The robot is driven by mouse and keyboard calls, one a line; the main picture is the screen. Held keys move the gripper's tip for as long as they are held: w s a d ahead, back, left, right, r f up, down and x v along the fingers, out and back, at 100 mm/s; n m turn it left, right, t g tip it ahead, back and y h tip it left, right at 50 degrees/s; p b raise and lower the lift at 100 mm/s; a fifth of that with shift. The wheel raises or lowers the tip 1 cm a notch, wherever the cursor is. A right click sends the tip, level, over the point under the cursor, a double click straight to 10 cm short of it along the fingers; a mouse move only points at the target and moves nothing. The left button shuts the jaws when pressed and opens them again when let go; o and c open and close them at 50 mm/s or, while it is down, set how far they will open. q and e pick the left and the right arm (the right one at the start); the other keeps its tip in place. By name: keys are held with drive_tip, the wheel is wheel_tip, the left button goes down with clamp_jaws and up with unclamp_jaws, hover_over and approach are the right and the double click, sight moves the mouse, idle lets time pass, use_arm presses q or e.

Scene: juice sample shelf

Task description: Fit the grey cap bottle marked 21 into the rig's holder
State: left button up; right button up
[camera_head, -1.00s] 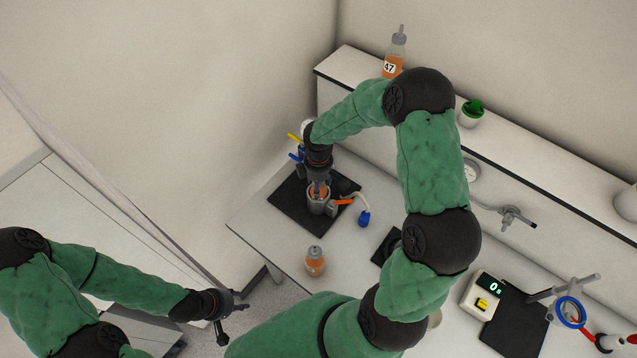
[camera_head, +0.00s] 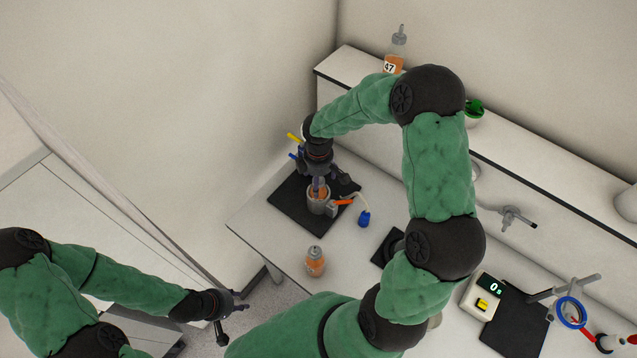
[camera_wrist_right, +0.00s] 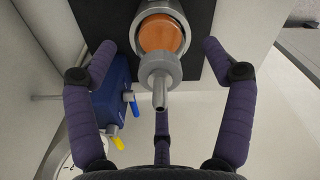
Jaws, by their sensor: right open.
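A grey-capped bottle of orange juice (camera_head: 318,191) stands in the ring-shaped holder (camera_head: 319,205) of the rig on a black base at the bench's far left corner. In the right wrist view its grey nozzle cap (camera_wrist_right: 158,72) and orange body (camera_wrist_right: 160,34) show, with the grey ring (camera_wrist_right: 139,30) around the body. Its number is not visible. My right gripper (camera_wrist_right: 158,50) is open, with its fingers spread either side of the cap and apart from it; it also shows over the rig (camera_head: 318,176). My left gripper (camera_head: 236,308) is open and empty, off the bench's front-left.
Another orange bottle (camera_head: 315,261) stands near the bench's front edge, its label unreadable. A bottle marked 47 (camera_head: 394,62) stands on the shelf. A scale reading 0 (camera_head: 483,294), a blue ring on a stand (camera_head: 570,311) and a wall tap (camera_head: 513,217) are to the right.

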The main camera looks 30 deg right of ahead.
wheel_tip(320, 180, up, 9)
drive_tip(key=shift+r, duration=0.1)
idle(0.4)
